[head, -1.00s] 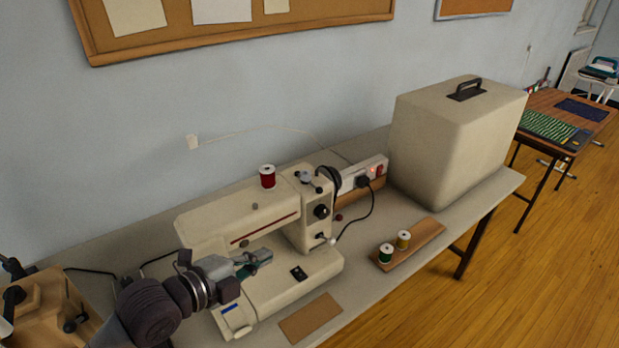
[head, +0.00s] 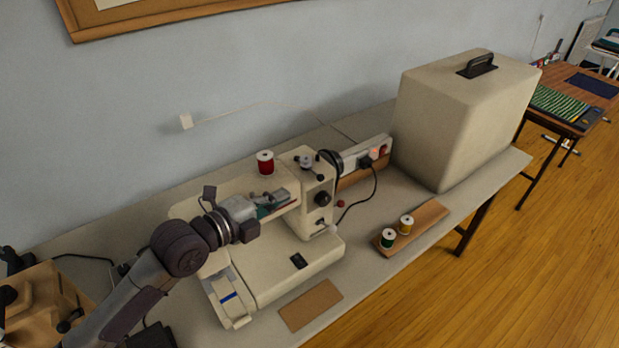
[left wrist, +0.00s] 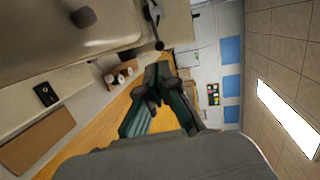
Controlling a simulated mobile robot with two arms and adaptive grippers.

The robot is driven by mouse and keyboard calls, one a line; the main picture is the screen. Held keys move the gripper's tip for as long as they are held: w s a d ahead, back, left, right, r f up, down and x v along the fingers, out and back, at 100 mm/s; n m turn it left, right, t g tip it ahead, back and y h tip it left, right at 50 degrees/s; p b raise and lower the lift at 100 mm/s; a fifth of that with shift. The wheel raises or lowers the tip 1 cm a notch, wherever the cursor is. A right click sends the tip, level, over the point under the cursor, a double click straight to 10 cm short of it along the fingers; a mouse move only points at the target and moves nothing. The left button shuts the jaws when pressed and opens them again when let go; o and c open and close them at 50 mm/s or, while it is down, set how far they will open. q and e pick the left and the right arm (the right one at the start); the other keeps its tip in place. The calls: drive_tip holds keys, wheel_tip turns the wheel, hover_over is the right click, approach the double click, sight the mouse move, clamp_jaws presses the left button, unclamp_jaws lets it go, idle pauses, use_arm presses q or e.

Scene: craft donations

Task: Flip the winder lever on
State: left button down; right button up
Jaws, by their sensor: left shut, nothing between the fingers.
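The cream sewing machine (head: 285,262) stands on the table. On its right-hand top are a winder spindle with a pale bobbin (head: 306,161) and small dark parts. A thin stalk with a dark knob, which looks like the winder lever (left wrist: 158,45), shows just beyond my fingertips in the left wrist view; its exact setting I cannot tell. My left gripper (head: 288,197) is shut and empty. In the head view it overlaps the machine's arm, left of the winder; whether it touches is unclear. My right gripper is out of view.
A red thread spool (head: 265,162) stands on the machine's top. Green and yellow spools stand on a wooden board (head: 432,215). A large cream cover (head: 440,130) is at the right. A brown pad (head: 310,304) lies in front.

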sight(318, 179)
use_arm(q)
drive_tip(key=p+x, duration=0.2)
drive_tip(key=x, duration=0.7)
drive_tip(key=shift+d+p, duration=0.15)
drive_tip(key=shift+p, duration=0.25)
drive_tip(key=shift+w, duration=0.1)
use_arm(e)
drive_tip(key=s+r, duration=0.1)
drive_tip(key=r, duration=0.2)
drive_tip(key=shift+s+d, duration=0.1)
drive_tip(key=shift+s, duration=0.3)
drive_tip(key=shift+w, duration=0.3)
